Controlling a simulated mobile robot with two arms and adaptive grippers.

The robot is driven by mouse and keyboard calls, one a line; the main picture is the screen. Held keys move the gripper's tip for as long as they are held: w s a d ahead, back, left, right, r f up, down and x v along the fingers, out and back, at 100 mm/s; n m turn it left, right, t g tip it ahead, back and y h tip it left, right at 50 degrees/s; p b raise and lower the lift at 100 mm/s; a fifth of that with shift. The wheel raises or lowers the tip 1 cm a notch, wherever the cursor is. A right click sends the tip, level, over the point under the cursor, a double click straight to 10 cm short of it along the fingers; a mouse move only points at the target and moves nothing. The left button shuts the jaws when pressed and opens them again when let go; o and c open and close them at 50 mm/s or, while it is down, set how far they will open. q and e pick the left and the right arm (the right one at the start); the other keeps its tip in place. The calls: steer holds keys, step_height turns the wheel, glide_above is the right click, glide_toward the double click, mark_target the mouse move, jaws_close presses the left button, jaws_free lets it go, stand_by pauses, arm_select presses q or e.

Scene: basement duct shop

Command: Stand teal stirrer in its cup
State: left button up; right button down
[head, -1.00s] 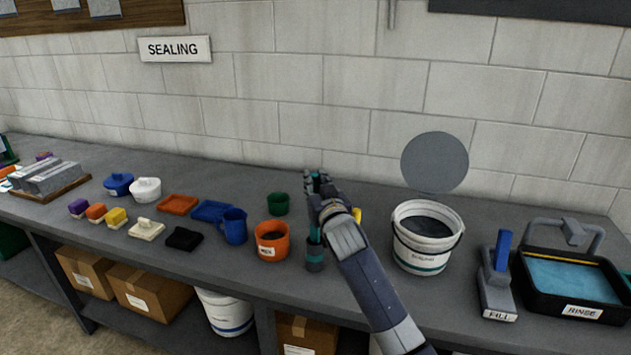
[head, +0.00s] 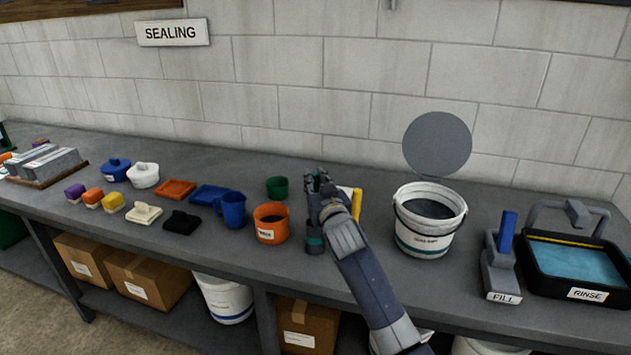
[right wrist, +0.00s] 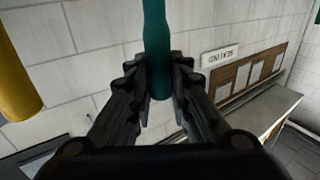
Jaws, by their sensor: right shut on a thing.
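My right gripper (head: 318,182) is shut on the teal stirrer (right wrist: 157,45), which stands roughly upright between the fingers in the right wrist view. In the head view most of the stirrer is hidden by the gripper. A dark grey cup with a teal band (head: 314,241) stands on the bench directly below the gripper. The gripper and wrist cover the cup's mouth, so I cannot tell how far the stirrer's lower end is inside it. My left gripper is not in view.
An orange tub (head: 271,223) stands close left of the cup, with a green cup (head: 277,187) behind. A yellow thing (head: 357,204) is partly hidden behind my right wrist.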

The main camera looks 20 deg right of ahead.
steer(key=c, duration=1.4)
jaws_free()
steer(key=s, duration=1.2)
steer(key=shift+a, duration=0.25)
